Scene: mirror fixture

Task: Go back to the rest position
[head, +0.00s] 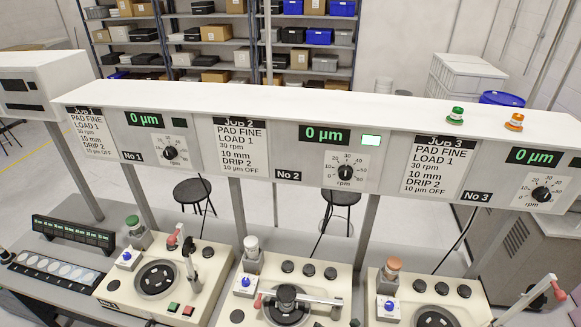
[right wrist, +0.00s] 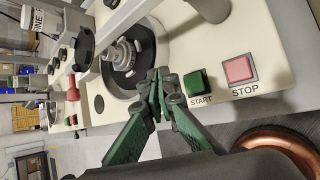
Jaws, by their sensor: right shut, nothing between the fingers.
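My right gripper (right wrist: 158,82) shows in the right wrist view. Its green fingers are shut with nothing between them. The fingertips appear just beside the green START button (right wrist: 196,82) on a cream polishing machine; I cannot tell if they touch the panel. The red STOP button (right wrist: 238,70) is further right. A dark round plate (right wrist: 122,75) with a metal piece over it lies behind the fingers. Neither of my grippers shows in the head view, and my left gripper is in no frame.
In the head view, cream machines No 1 (head: 112,291), No 2 (head: 230,303) and No 3 (head: 472,305) stand under a white overhead panel (head: 300,103) with job sheets and dials. A copper-coloured ring (right wrist: 285,145) is near the wrist. Two stools stand behind.

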